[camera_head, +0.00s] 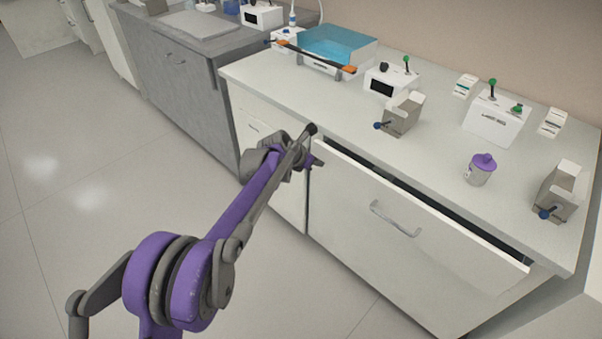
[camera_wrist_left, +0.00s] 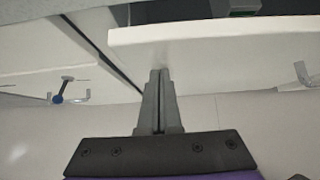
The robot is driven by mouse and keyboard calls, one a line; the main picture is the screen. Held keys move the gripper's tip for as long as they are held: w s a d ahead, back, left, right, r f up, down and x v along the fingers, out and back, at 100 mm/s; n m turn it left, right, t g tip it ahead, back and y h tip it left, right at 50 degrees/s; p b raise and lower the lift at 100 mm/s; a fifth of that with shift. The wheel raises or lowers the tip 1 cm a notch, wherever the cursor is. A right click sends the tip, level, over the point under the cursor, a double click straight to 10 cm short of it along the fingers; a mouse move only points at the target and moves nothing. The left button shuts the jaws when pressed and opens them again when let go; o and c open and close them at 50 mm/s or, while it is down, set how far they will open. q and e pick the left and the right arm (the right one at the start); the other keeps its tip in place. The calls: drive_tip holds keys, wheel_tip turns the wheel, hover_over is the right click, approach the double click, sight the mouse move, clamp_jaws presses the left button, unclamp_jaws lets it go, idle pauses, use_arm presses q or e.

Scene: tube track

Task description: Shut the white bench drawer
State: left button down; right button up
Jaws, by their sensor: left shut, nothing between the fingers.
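The white bench drawer (camera_head: 385,225) is the wide front under the bench top at the right. It stands partly out, with a dark gap behind its top edge. A grey bar handle (camera_head: 396,218) is on its front. My left gripper (camera_head: 314,158) is at the drawer's left end, close to its upper left corner. In the left wrist view the shut, empty fingers (camera_wrist_left: 160,75) point at the drawer front (camera_wrist_left: 225,42) near its left end. I cannot tell whether they touch it. My right gripper is in neither view.
The white bench top (camera_head: 430,140) above carries a purple-lidded jar (camera_head: 480,168), grey holders with blue knobs (camera_head: 401,114), white instrument boxes (camera_head: 495,115) and a blue-lidded bath (camera_head: 338,46). A closed white front (camera_head: 262,135) is left of the drawer. The floor before it is clear.

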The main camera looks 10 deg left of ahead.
sight(323, 154)
use_arm(q)
drive_tip(key=w+d, duration=0.1)
drive_tip(key=w, duration=0.2)
drive_tip(key=shift+w+d, duration=0.15)
drive_tip(key=shift+d, duration=0.25)
drive_tip(key=shift+r, duration=0.1)
drive_tip(key=shift+w, duration=0.1)
